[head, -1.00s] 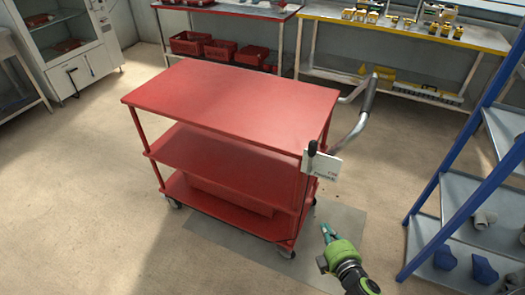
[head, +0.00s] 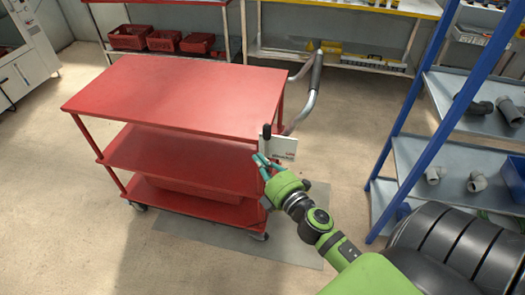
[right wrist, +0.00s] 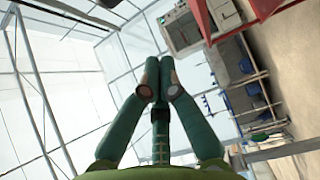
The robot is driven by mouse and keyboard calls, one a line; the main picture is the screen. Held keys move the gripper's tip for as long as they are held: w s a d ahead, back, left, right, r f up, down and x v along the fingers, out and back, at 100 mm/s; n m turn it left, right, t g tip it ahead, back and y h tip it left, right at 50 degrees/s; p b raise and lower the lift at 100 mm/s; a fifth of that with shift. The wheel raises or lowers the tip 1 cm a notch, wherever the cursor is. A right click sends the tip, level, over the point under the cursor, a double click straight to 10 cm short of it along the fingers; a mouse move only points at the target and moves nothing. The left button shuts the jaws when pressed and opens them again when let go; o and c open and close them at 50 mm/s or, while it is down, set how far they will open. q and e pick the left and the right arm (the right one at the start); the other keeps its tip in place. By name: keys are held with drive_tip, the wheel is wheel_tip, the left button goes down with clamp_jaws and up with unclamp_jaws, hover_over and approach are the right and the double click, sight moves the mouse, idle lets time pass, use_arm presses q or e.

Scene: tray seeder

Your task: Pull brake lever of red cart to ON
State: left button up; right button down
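The red cart (head: 190,92) stands left of centre in the head view, with three shelves. Its brake lever with a black knob (head: 267,131) stands upright at the near right corner, beside a white label plate (head: 286,147); the lettering is too small to read surely. My right gripper (head: 261,161) is just below the lever and plate in this view; whether it touches them I cannot tell. In the right wrist view its green fingers (right wrist: 158,72) come together at the tips with nothing seen between them. My left gripper is not in view.
The cart's grey push handle (head: 316,80) rises behind the lever. A blue-framed shelf rack (head: 415,95) with pipe fittings stands to the right. Red bins (head: 163,41) sit on a bench at the back. The floor left of the cart is clear.

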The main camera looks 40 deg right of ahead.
sight(267, 142)
drive_tip(key=w+d, duration=0.1)
drive_tip(key=w, duration=0.1)
drive_tip(key=w+d+p, duration=0.1)
drive_tip(key=w, duration=0.1)
drive_tip(key=w+d, duration=0.2)
drive_tip(key=shift+w+d, duration=0.1)
drive_tip(key=shift+w, duration=0.25)
